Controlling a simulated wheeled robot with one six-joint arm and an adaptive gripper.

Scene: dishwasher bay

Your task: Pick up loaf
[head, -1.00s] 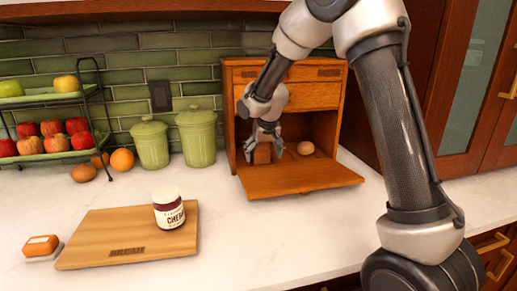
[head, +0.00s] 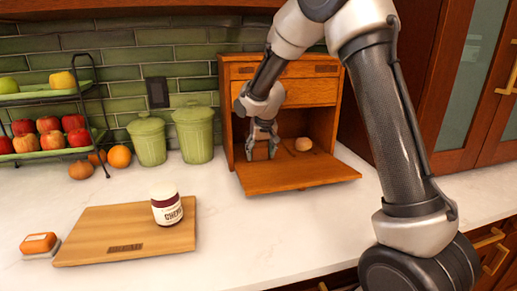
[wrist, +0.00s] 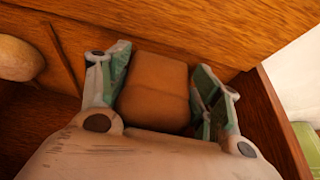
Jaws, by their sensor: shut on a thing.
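The loaf (wrist: 155,92) is a brown, rounded block, seen in the wrist view between the two fingers of my gripper (wrist: 160,64). My gripper is shut on it, one finger at each side. In the head view my gripper (head: 262,154) reaches down into the open lower compartment of the wooden bread box (head: 331,110). There the fingers mostly hide the loaf, and I cannot tell whether it still touches the box floor.
A small round roll (head: 303,144) lies right of my gripper inside the box. The box's lowered door (head: 300,178) lies in front. Green canisters (head: 194,135) stand left. A cutting board (head: 100,222) holds a jar (head: 167,207). The front counter is mostly clear.

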